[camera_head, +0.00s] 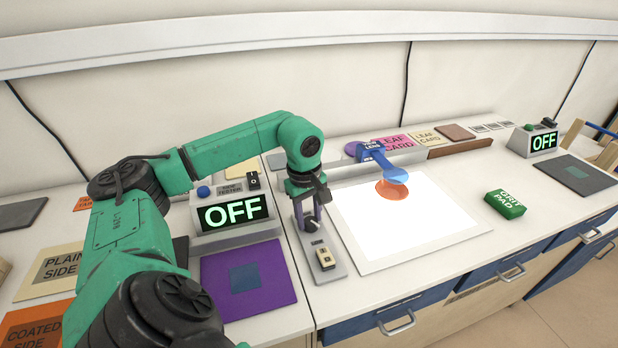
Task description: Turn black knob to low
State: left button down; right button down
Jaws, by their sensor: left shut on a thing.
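My left gripper (311,222) reaches down from the green arm, with purple fingers, to a narrow grey control plate (331,272) beside the white light panel. It is shut on the black knob (312,225) at the far half of the plate. The fingers hide much of the knob, and I cannot read its setting or any low mark. A cream rocker switch (325,259) sits nearer on the same plate. My right gripper is not in view.
A grey box with an OFF display (232,212) stands left of the gripper, behind a purple mat (248,278). The lit white panel (405,222) lies right, with a blue lens (383,160) over it.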

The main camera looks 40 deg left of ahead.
pick_arm(q)
jog(key=shift+w+r+m, duration=0.1)
jog(key=shift+m, duration=1.05)
jog(key=shift+w+r+m, duration=0.1)
jog(key=shift+m, duration=1.05)
jog(key=shift+c, duration=2.1)
grip_release()
jog(key=shift+s+f, duration=0.1)
